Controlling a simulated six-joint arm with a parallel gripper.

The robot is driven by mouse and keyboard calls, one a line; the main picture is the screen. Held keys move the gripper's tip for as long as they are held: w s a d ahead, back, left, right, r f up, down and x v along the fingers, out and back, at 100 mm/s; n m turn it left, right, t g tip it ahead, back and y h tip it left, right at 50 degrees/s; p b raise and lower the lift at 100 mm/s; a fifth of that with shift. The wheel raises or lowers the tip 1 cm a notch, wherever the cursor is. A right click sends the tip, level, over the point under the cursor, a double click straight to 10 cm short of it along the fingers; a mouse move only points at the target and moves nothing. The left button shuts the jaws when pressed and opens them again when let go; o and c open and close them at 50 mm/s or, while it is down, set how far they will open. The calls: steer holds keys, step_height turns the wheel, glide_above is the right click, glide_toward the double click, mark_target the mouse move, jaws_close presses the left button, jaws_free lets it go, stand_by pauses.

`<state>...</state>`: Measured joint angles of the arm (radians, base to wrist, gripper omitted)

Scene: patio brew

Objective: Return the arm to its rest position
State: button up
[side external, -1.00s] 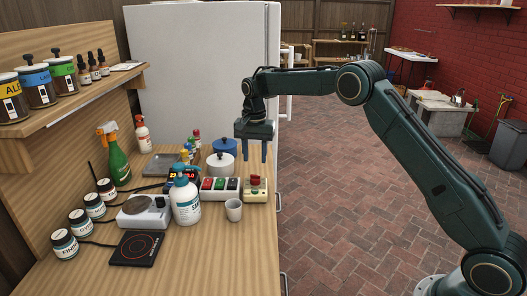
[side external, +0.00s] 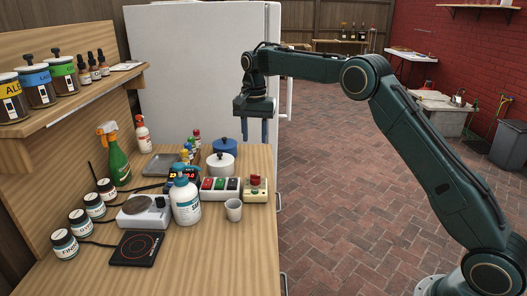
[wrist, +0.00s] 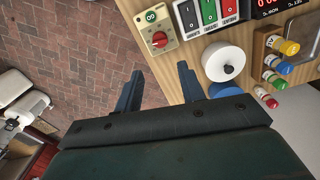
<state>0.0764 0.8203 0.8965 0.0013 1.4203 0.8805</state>
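My gripper (side external: 268,131) hangs in the air in the side view, above and to the right of the white and blue pots near the workbench's far right edge. Its two blue fingers point down. My arm reaches in from the right side of the picture.
The wooden bench (side external: 215,262) holds a white pot (side external: 221,165), a blue pot (side external: 225,146), a switch strip (side external: 220,188), a red-knob box (side external: 256,188), a cup (side external: 233,210) and a pump bottle (side external: 185,198). A white fridge (side external: 200,70) stands behind. Paving (side external: 340,180) right of the bench is clear.

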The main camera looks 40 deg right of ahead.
steer(key=s+a+r+n+t, duration=0.1)
steer(key=s+a+r+n, duration=0.15)
steer(key=s+r, duration=0.6)
steer(key=s+a+r+n+t, duration=0.1)
steer(key=s+r+n+t, duration=0.3)
steer(key=s, duration=0.7)
steer(key=s+f+n, duration=0.2)
steer(key=s, duration=0.9)
steer(key=s+a+f+n, duration=0.1)
steer(key=s+f+n, duration=0.1)
steer(key=s, duration=0.9)
steer(key=shift+s+f+t, duration=0.3)
steer(key=shift+s+f, duration=0.1)
steer(key=shift+f, duration=0.2)
steer(key=shift+n, duration=0.25)
